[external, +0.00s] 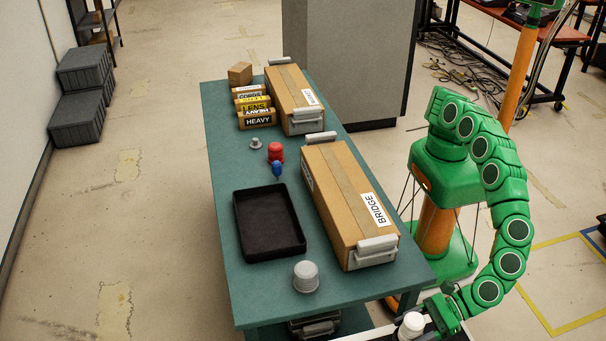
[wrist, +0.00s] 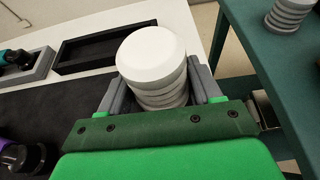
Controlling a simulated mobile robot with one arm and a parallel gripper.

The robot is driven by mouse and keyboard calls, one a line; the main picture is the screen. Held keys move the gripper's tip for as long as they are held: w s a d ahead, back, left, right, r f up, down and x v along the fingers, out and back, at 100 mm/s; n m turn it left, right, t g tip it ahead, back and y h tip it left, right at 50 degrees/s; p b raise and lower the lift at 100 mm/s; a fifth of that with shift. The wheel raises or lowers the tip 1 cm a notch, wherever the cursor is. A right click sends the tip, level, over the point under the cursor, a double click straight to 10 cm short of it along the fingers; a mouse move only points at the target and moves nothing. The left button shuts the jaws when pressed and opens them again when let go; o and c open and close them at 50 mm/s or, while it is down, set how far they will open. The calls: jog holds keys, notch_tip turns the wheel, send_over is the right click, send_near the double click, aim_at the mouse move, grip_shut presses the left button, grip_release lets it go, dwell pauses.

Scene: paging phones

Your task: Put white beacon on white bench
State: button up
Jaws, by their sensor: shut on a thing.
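The white beacon (wrist: 151,55), a round ribbed piece with a smooth top, is upright between the fingers of my gripper (wrist: 155,92), which is shut on it. In the external view the beacon (external: 412,322) and my gripper (external: 428,318) are at the bottom edge, just past the near end of the green table. The white bench (external: 358,336) barely shows there; most of it is out of frame. In the wrist view the beacon is over or at the white bench top (wrist: 70,79). Whether its base touches the bench is hidden.
On the bench are a black tray (wrist: 108,46), a dark mat (wrist: 60,107), a grey tray (wrist: 38,68) and a purple and black item (wrist: 22,158). The green table (external: 272,312) holds a grey beacon (external: 306,276), a black tray (external: 240,222) and a BRIDGE box (external: 335,190).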

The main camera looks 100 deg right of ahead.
jog(key=shift+f, duration=2.9)
jog(key=shift+f, duration=0.4)
jog(key=o, duration=1.6)
jog(key=shift+s, duration=0.1)
jog(key=shift+v, duration=3.8)
